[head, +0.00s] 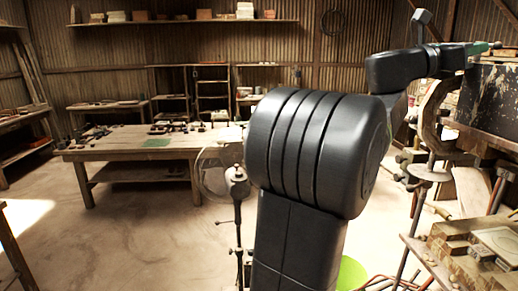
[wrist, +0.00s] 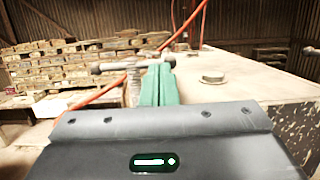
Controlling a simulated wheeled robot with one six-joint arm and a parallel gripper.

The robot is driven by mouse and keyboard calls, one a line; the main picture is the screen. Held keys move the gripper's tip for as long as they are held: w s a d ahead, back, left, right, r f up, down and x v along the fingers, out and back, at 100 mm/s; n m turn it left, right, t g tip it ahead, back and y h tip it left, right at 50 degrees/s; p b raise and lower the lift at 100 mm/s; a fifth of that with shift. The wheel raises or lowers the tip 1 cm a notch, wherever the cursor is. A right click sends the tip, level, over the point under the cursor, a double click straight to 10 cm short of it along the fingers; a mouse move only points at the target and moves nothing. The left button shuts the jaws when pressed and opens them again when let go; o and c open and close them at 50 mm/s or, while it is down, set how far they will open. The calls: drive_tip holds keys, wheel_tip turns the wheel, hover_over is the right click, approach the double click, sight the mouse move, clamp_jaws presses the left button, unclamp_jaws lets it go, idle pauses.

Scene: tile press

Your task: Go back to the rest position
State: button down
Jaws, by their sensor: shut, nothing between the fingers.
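My gripper (head: 495,44) is at the far right of the head view, at the end of my outstretched dark arm, over the worn dark block of the press (head: 490,95). In the wrist view its green fingers (wrist: 159,72) are together with nothing held between them. Beyond and below them lies a pale, scuffed top surface (wrist: 240,88) with a round bolt head (wrist: 212,76). My arm hides much of the head view's middle.
An orange hose (wrist: 110,88) slants behind the fingers. Stacked slabs (wrist: 70,65) stand at the back left of the wrist view. In the head view, a wooden table (head: 150,150) stands left, a low bench with blocks (head: 470,265) lower right. The floor at left is clear.

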drive_tip(key=a, duration=1)
drive_tip(key=d, duration=1.1)
drive_tip(key=r+b+v, duration=0.1)
drive_tip(key=b+v, duration=0.3)
drive_tip(key=v, duration=0.8)
drive_tip(key=shift+a, duration=0.3)
drive_tip(key=shift+r, duration=0.1)
